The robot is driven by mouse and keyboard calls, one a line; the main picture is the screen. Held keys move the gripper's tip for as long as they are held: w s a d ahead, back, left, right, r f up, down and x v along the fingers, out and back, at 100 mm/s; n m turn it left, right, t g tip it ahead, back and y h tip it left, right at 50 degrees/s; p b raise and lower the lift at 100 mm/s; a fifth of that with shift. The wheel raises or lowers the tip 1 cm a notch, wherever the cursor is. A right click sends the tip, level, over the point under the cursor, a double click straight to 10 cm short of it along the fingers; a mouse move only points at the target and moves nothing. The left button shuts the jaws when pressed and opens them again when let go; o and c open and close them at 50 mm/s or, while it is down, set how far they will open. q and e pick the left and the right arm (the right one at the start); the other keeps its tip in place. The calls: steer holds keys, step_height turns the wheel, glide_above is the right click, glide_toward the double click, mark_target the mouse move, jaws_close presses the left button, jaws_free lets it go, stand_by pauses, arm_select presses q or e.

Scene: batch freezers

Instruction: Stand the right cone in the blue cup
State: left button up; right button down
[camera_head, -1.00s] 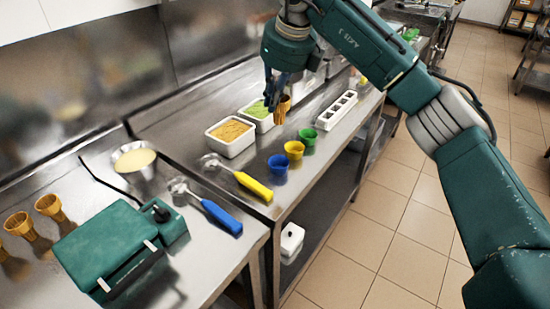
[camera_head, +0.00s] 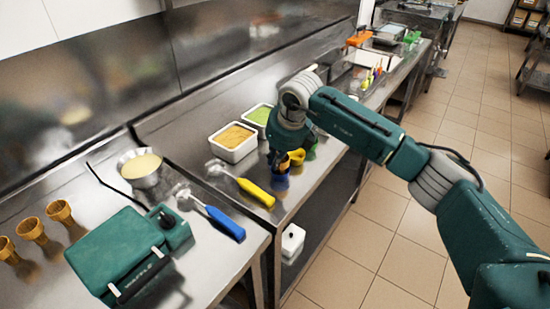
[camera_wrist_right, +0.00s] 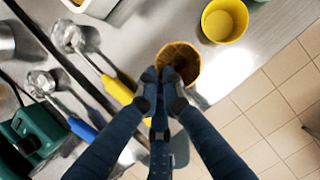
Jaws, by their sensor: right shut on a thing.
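My right gripper (camera_head: 276,158) is shut on a brown waffle cone (camera_head: 284,165), and its mouth faces up in the wrist view (camera_wrist_right: 180,62). The fingertips (camera_wrist_right: 162,80) pinch the cone's near rim. The cone is at the blue cup (camera_head: 280,182), which stands on the steel counter. The gripper and cone partly cover the cup, and the wrist view does not show it. I cannot tell whether the cone's tip is inside the cup. The yellow cup (camera_head: 298,155) stands just behind, empty in the wrist view (camera_wrist_right: 225,20). My left gripper is not in view.
The green cup (camera_head: 311,150) is partly hidden behind the arm. A yellow-handled scoop (camera_head: 256,192) lies left of the blue cup. White tubs of orange (camera_head: 233,143) and green filling stand behind. Three cones (camera_head: 31,229) stand at the far left by a green machine (camera_head: 120,250).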

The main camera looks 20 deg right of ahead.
steer(key=shift+f+b, duration=0.25)
steer(key=shift+b, duration=0.05)
steer(key=c, duration=1.9)
jaws_free()
steer(key=shift+r+p, duration=0.3)
steer(key=shift+r, duration=0.2)
steer(key=b+v, duration=0.3)
steer(key=v, duration=0.8)
steer(key=shift+s+r+b, duration=0.2)
steer(key=shift+r+b, duration=0.1)
steer(key=shift+b, duration=0.1)
steer(key=shift+f, duration=0.1)
